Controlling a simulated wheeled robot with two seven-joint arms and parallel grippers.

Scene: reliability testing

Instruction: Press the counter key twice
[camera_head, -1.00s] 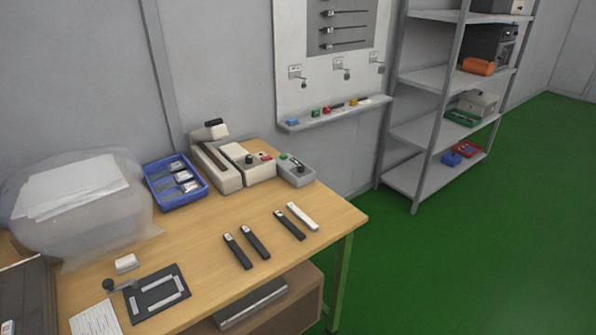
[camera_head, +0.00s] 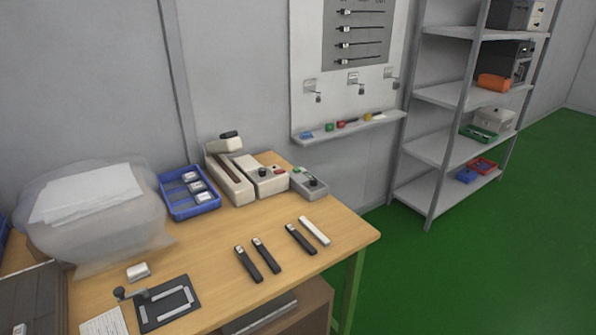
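The task's counter key is not clearly identifiable at this size. A beige tester with a tall lever arm (camera_head: 229,175) stands at the back of the wooden table. Joined to its right is a beige box (camera_head: 265,182) with a black knob and a small red part on top. Right of that, a smaller grey box (camera_head: 309,184) carries a dark round knob and a green part. Which of these bears the counter key I cannot tell. Neither of my grippers shows in the head view.
The wooden table (camera_head: 205,258) holds a blue tray (camera_head: 188,204), several black bars, a white bar (camera_head: 314,231), a dark plate fixture (camera_head: 168,318) and a plastic bag of paper (camera_head: 95,235). A metal shelf (camera_head: 433,150) stands right. Green floor between is clear.

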